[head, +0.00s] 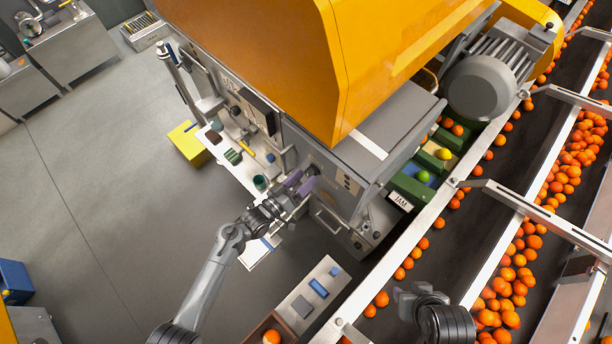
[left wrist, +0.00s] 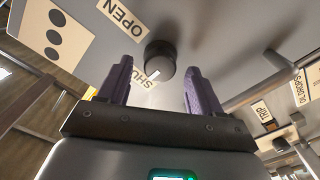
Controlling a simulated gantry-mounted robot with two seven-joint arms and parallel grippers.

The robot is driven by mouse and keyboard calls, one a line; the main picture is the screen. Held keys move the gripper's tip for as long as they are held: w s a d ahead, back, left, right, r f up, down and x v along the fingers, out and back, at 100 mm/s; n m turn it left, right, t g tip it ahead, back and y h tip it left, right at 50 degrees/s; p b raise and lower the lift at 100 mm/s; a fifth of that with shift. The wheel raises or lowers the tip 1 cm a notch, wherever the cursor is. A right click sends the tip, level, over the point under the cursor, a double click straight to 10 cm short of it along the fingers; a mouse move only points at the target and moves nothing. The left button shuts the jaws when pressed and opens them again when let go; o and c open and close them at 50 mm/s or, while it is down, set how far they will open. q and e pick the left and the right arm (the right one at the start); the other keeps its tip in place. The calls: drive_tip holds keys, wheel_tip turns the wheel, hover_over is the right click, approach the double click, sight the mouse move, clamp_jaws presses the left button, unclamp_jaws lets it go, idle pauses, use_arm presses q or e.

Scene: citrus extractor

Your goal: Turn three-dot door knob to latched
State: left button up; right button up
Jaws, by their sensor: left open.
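The door knob (left wrist: 160,58) is round and black and sits on a grey panel in the left wrist view. A plate with three black dots (left wrist: 57,36) is on the same panel to its left. The word OPEN (left wrist: 125,18) is printed above left of the knob, and SHUT (left wrist: 150,79) is below it, partly hidden. A white mark on the knob's lower edge faces SHUT. My left gripper (left wrist: 158,83) is open, its purple fingers on either side just short of the knob. In the head view, the left gripper (head: 300,184) is at the orange machine's front. My right gripper (head: 408,297) is over the conveyor.
The orange machine housing (head: 270,50) overhangs the panel. A shelf with small items (head: 232,155) is left of the gripper. A conveyor with many oranges (head: 500,140) runs along the right. A lever (left wrist: 290,68) juts from the panel at right. Grey floor is clear at left.

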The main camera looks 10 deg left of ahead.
use_arm(q)
drive_tip(key=v, duration=0.9)
drive_tip(key=shift+b, duration=0.3)
drive_tip(key=shift+s, duration=0.1)
drive_tip(key=s+r+m+g+y+p, duration=0.1)
drive_tip(key=s+r+g+y+p, duration=0.1)
drive_tip(key=s+r+p, duration=0.3)
drive_tip(key=s+r+g+y+p, duration=0.1)
drive_tip(key=s+r+y+p, duration=0.2)
drive_tip(key=r+p, duration=0.35)
drive_tip(key=s+a+r+g+y, duration=0.4)
drive_tip(key=s+a+r+g, duration=0.2)
drive_tip(key=s, duration=0.5)
drive_tip(key=shift+a+m+g+y+b, duration=0.3)
drive_tip(key=shift+a+m+g, duration=0.1)
drive_tip(key=shift+a+g, duration=0.6)
